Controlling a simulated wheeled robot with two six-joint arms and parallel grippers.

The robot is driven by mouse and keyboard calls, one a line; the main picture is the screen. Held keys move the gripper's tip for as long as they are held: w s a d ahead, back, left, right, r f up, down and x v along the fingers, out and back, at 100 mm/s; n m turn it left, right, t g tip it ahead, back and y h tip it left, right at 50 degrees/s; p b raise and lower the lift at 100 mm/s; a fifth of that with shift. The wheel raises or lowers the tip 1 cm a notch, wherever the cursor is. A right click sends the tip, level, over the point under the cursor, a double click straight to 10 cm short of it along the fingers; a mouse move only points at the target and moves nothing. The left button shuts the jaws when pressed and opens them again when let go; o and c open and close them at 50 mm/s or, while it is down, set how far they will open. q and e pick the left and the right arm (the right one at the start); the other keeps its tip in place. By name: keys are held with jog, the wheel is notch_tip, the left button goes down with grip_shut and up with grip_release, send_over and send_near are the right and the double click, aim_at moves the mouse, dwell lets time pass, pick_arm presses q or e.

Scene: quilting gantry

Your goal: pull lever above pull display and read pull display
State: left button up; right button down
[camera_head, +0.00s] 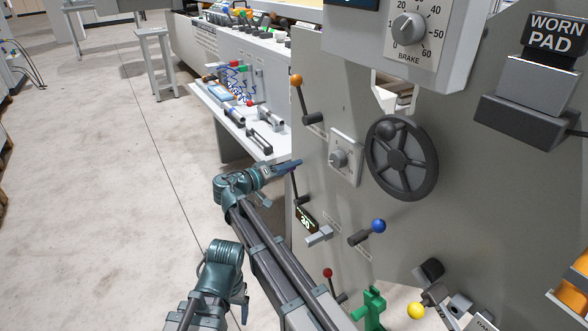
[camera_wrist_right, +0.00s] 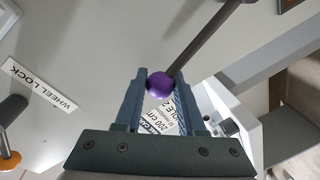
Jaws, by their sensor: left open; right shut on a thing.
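A lever with a purple knob (camera_wrist_right: 160,84) shows in the right wrist view. Its dark rod (camera_head: 296,186) shows in the head view on the grey machine panel, just above a small lit display (camera_head: 306,218). The display's digits are tilted and too small to read surely. My right gripper (camera_head: 294,165) is shut on the purple knob, which sits between its fingertips in the wrist view (camera_wrist_right: 161,74); in the head view the fingers largely hide the knob. My left gripper (camera_head: 242,298) is low in the head view, open, away from the panel, its fingers hard to make out.
Nearby on the panel are an orange-knob lever (camera_head: 296,80), a blue-knob lever (camera_head: 378,226), a red-knob lever (camera_head: 328,273), a small dial (camera_head: 338,158) and a handwheel (camera_head: 402,158). A bench (camera_head: 232,118) stands behind. Open floor (camera_head: 90,180) lies left.

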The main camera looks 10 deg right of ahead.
jog(key=shift+w+a+f+n, duration=0.15)
jog(key=shift+w+n, duration=0.15)
jog(key=c, duration=0.5)
grip_release()
